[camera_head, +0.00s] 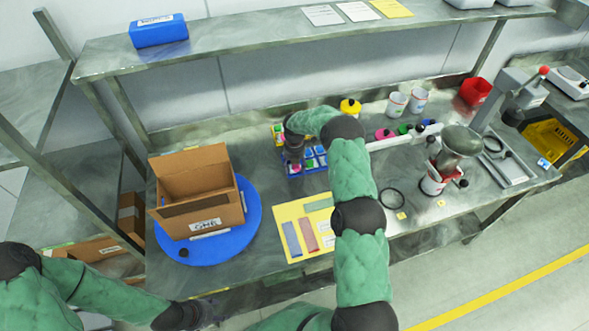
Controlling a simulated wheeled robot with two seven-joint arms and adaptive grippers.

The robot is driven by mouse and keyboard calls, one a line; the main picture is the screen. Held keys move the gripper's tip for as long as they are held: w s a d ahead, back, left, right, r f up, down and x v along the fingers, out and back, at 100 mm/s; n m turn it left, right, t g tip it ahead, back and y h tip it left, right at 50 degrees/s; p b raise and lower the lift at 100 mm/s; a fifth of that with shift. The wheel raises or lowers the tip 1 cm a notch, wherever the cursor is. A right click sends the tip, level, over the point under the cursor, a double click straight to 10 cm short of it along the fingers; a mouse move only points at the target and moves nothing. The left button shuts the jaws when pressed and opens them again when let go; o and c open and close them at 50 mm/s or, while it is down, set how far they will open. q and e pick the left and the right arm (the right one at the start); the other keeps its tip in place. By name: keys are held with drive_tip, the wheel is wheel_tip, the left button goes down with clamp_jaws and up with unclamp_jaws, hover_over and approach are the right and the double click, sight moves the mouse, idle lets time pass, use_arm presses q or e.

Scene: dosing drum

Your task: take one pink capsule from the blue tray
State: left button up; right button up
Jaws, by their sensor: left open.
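The blue tray (289,172) stands on the metal table, split into compartments with small coloured pieces. A pink piece (296,168) shows at its left part, just below my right gripper (292,163). My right arm reaches across the table, and its gripper points down over the tray's left side, covering part of it. Its fingers are too small and hidden to tell open or shut, or whether they touch a capsule. My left gripper (211,313) is low at the table's front edge, open and away from the tray.
An open cardboard box (205,207) stands on a blue turntable (250,222) at left. A yellow sheet (283,213) with coloured strips lies in front of the tray. White cups (397,104), a red bin (475,91) and a metal hopper (460,142) stand to the right. A shelf (270,38) runs above.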

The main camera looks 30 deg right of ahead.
drive_tip(key=shift+s+f, duration=0.1)
drive_tip(key=shift+f, duration=0.1)
drive_tip(key=shift+s+a, duration=0.1)
drive_tip(key=c, duration=0.6)
drive_tip(key=shift+c, duration=0.3)
drive_tip(key=shift+f, duration=0.1)
drive_tip(key=shift+r, duration=0.4)
wheel_tip(320, 180, up, 2)
drive_tip(key=shift+r, duration=0.25)
drive_tip(key=s+r+p, duration=0.1)
drive_tip(key=s+r, duration=0.9)
drive_tip(key=s, duration=0.3)
drive_tip(key=shift+s, duration=0.4)
